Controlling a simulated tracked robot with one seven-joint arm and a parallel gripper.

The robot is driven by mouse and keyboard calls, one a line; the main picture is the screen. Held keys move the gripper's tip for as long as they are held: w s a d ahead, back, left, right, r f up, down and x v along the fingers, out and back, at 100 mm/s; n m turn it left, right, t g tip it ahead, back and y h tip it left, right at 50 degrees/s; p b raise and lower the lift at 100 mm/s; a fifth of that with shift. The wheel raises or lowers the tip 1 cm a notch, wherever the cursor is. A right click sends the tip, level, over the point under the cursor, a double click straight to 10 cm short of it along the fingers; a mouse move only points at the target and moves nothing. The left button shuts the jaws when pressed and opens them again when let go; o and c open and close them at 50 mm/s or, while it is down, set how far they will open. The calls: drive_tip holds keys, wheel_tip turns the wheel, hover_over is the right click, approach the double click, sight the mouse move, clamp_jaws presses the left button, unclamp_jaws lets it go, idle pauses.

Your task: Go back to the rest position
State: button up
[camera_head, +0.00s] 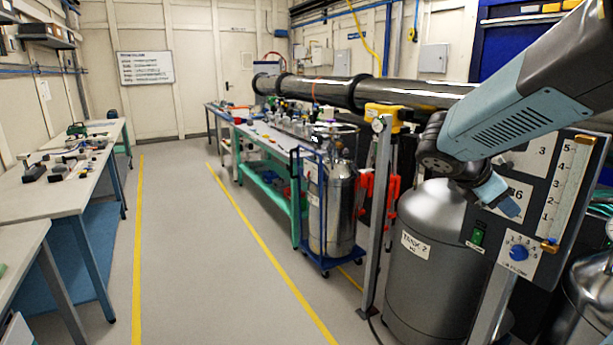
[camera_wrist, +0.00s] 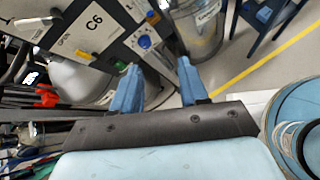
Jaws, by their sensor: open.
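My arm reaches in from the upper right of the head view. My gripper (camera_head: 498,196) hangs in front of the control panel (camera_head: 545,165), partly hidden by my own wrist. In the wrist view my gripper (camera_wrist: 158,68) shows two blue fingers spread apart with nothing between them. Past the fingers is the panel (camera_wrist: 75,20) marked C6, with a blue knob and a green switch. I cannot tell whether the fingers touch the panel; a gap seems to show in the wrist view.
A grey tank labelled TANK 2 (camera_head: 432,265) stands behind the panel, beside a grey post (camera_head: 377,220). A smaller steel tank (camera_head: 332,210) sits on a blue trolley. A long dark pipe (camera_head: 335,92) runs behind. Open floor (camera_head: 190,260) lies between yellow lines, with benches (camera_head: 55,190) at left.

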drive_tip(key=s+a+m+t+y, duration=0.2)
drive_tip(key=s+a+m+y, duration=0.8)
drive_tip(key=a+m, duration=0.5)
drive_tip(key=s+m, duration=0.2)
drive_tip(key=shift+s+a+f+m+t, duration=0.2)
drive_tip(key=shift+a+m+t, duration=0.1)
drive_tip(key=shift+a+t, duration=0.1)
idle(0.7)
drive_tip(key=shift+d, duration=0.1)
